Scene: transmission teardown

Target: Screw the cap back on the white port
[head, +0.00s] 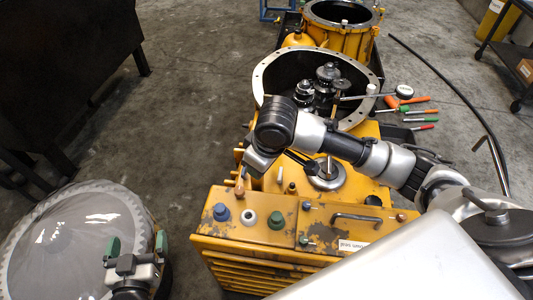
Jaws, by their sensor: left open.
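The white port (248,217) is a pale ring with a dark centre on the top front edge of the yellow housing (268,238). It stands between a blue cap (221,212) and a green cap (276,220). No cap shows on the white port, and I cannot make out a loose white cap near it. My left gripper (137,245) is open at the lower left, its green-tipped fingers apart and empty. It is left of the housing, in front of a large grey disc. My right arm reaches over the housing from the right; its fingers cannot be made out.
The large round grey disc (70,240) fills the lower left. An open bell housing (262,85) with gears stands behind the ports. Several coloured hand tools (410,108) lie at the right. A bent handle (356,217) rises right of the ports.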

